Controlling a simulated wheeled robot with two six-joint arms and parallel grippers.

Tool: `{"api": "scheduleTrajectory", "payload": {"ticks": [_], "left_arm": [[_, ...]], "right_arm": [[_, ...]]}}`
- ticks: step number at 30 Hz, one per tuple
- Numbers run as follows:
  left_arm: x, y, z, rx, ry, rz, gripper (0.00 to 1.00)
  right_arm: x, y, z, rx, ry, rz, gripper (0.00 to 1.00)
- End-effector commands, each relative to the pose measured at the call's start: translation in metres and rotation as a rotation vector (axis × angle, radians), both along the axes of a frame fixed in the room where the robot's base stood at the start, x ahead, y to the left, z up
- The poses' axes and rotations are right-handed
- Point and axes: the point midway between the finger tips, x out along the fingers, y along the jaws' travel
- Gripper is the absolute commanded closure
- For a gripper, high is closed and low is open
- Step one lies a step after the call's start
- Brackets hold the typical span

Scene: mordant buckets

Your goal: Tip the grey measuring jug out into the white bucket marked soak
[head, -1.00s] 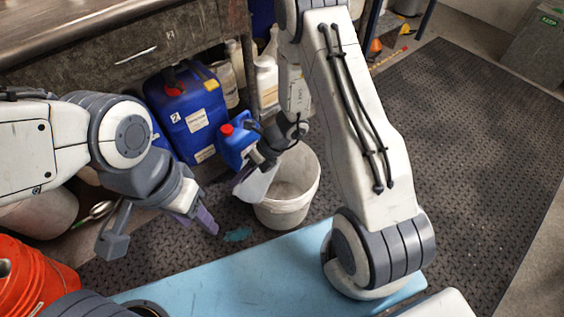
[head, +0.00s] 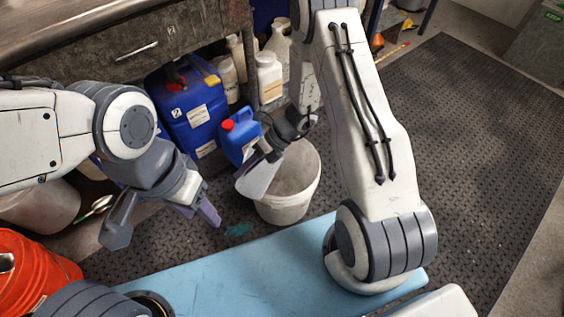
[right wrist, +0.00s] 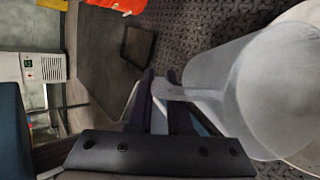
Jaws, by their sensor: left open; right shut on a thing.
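The translucent grey measuring jug (head: 257,179) is at the left rim of the white bucket (head: 286,206) in the head view, overlapping it. My right gripper (head: 268,151) is shut on the jug's handle; the right wrist view shows the handle between the fingers and the jug body (right wrist: 275,92) to the right. The jug looks tilted; whether anything is in it or pouring cannot be told. The bucket stands upright on the floor, and no marking on it can be read. My left gripper (head: 160,226) is open and empty, left of the bucket.
A small blue jug with a red cap (head: 237,138) stands just behind the bucket. A large blue canister (head: 188,115) and white bottles (head: 269,77) stand by the bench. An orange bucket (head: 38,272) is at lower left.

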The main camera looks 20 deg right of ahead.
Motion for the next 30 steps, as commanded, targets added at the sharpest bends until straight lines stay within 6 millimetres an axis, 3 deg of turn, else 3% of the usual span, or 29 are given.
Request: {"api": "scheduleTrajectory", "payload": {"ticks": [30], "left_arm": [[0.000,0.000,-0.011,0.000,0.000,0.000,0.50]], "right_arm": [[0.003,-0.002,-0.004,0.077,0.051,0.006,1.00]]}}
